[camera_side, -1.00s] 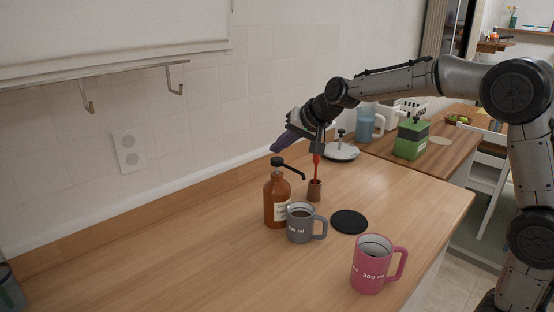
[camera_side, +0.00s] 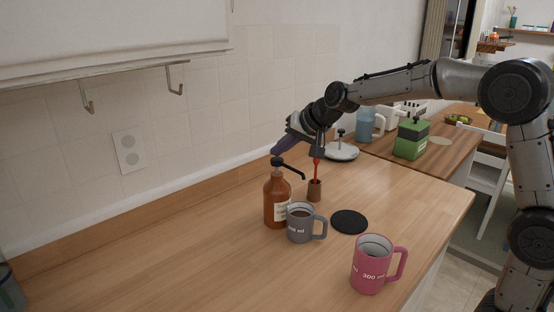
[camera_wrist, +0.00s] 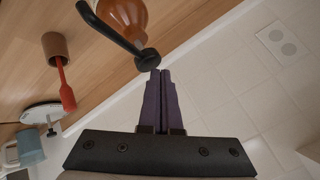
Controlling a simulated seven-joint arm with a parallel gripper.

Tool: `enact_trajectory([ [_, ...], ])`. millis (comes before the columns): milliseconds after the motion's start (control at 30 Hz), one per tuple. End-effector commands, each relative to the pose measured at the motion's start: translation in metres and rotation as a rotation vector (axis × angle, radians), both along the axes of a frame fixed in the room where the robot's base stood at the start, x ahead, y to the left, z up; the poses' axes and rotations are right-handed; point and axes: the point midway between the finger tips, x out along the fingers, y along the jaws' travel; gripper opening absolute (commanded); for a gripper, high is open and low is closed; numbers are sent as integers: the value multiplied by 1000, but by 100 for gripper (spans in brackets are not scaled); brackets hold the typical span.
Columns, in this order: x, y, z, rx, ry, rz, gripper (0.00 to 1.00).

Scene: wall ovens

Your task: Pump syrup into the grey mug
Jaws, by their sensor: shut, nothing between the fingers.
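The amber syrup bottle (camera_side: 277,203) stands upright on the wooden counter with a black pump head (camera_side: 278,161) whose spout points right. The grey mug (camera_side: 299,229) stands in front of it, to the right, under or near the spout's end; its inside looks dark brown. My gripper (camera_side: 277,149) is shut and empty, its purple fingers tilted down just above the pump head. In the wrist view my fingertips (camera_wrist: 160,73) are together right beside the black pump head (camera_wrist: 147,60); I cannot tell whether they touch it. The bottle (camera_wrist: 124,15) is partly cut off there.
A pink mug (camera_side: 370,266) stands at the front right. A black round coaster (camera_side: 349,222) lies beside the grey mug. A brown cup (camera_side: 314,191) with a red utensil stands behind the mug. A green box (camera_side: 410,141) and blue jug (camera_side: 365,125) are farther back.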

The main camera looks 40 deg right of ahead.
Motion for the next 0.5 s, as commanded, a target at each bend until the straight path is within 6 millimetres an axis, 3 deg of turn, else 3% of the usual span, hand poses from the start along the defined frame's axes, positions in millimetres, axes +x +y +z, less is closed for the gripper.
enact_trajectory([
  [500,0,0,-4,1,-1,1,0],
])
